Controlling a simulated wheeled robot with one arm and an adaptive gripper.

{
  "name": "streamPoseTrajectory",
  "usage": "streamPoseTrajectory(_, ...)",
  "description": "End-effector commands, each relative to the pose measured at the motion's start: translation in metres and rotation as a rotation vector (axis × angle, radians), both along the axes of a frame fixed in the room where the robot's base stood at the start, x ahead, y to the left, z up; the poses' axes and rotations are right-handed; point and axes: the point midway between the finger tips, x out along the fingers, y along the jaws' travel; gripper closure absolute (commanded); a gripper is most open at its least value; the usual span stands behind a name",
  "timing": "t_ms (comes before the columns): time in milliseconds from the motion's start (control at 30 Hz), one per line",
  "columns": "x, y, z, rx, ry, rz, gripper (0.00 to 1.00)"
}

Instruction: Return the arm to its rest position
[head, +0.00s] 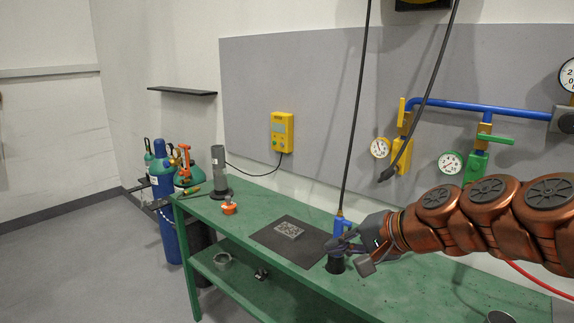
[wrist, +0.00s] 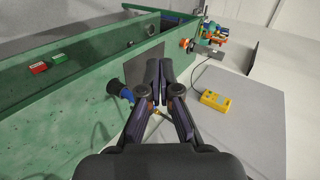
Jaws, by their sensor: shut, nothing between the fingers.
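My arm reaches in from the right in the head view, over the green bench (head: 440,282).
A dark mat (head: 268,238) with a grey patterned block (head: 289,230) lies on the bench. A grey cylinder (head: 219,170) and an orange item (head: 229,208) stand at its left end. Valves and a blue pipe (head: 450,106) line the back panel. A black cable (head: 420,105) hangs above my arm.

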Motion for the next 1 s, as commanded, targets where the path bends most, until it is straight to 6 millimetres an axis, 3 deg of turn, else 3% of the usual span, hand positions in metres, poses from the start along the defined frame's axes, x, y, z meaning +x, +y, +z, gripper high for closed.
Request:
streamPoseTrajectory(100,-0.059,0.019,-0.044,-0.194,0.061,0.166,1.0)
streamPoseTrajectory(200,-0.109,0.017,-0.08,-0.353,0.127,0.294,1.0)
streamPoseTrajectory(400,-0.206,-0.022,-0.138,-0.641,0.296,0.502,1.0)
streamPoseTrajectory(500,-0.244,-0.048,-0.154,-0.744,0.377,0.569,1.0)
streamPoseTrajectory(600,-0.273,-0.067,-0.163,-0.812,0.449,0.618,1.0)
streamPoseTrajectory(700,-0.289,-0.079,-0.167,-0.85,0.489,0.638,1.0)
streamPoseTrajectory(1000,-0.295,-0.084,-0.168,-0.864,0.504,0.648,1.0)
